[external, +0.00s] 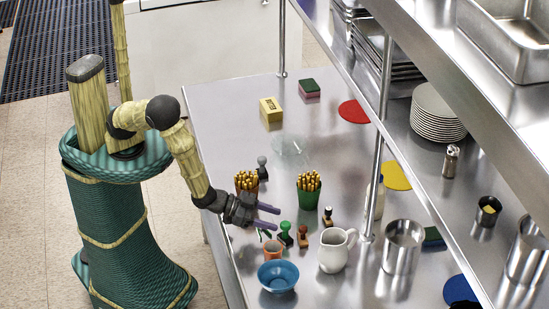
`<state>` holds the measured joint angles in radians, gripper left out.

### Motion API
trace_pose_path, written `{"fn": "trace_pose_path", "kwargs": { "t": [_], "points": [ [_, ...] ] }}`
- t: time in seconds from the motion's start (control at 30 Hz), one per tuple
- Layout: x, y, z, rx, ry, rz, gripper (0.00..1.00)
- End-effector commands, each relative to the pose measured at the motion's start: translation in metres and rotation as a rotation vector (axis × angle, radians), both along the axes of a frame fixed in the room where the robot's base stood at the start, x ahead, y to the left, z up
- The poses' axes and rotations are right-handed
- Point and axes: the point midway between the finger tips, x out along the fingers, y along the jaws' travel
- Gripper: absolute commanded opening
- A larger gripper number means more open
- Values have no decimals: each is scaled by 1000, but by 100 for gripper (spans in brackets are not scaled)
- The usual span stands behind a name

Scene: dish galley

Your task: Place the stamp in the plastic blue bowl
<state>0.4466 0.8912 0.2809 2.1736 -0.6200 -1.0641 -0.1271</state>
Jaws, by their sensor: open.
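The blue bowl (278,286) stands near the table's front edge, and its inside looks empty. Several stamps stand upright on the table: a green one (285,231), a wooden-brown one (303,237), a black-handled one with a pale middle (328,216) and a grey-knobbed one (262,167). My gripper (277,216) is open, with its purple fingers pointing right and nothing visible between them. It is above the table, just behind the green stamp in the picture and farther back than the bowl. Its exact height over the table is hard to tell.
A small orange cup (273,249) stands behind the bowl. A white pitcher (334,252) is to the right. A metal shelf (440,150) overhangs the right side.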

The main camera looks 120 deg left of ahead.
Motion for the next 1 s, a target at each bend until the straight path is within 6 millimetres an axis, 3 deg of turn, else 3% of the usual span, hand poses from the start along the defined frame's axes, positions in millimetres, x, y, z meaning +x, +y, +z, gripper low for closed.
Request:
{"fn": "trace_pose_path", "kwargs": {
  "t": [0.43,1.0],
  "points": [
    [42,17,-16,0,0,1,54],
    [45,17,-18,0,0,0,54]
  ]
}}
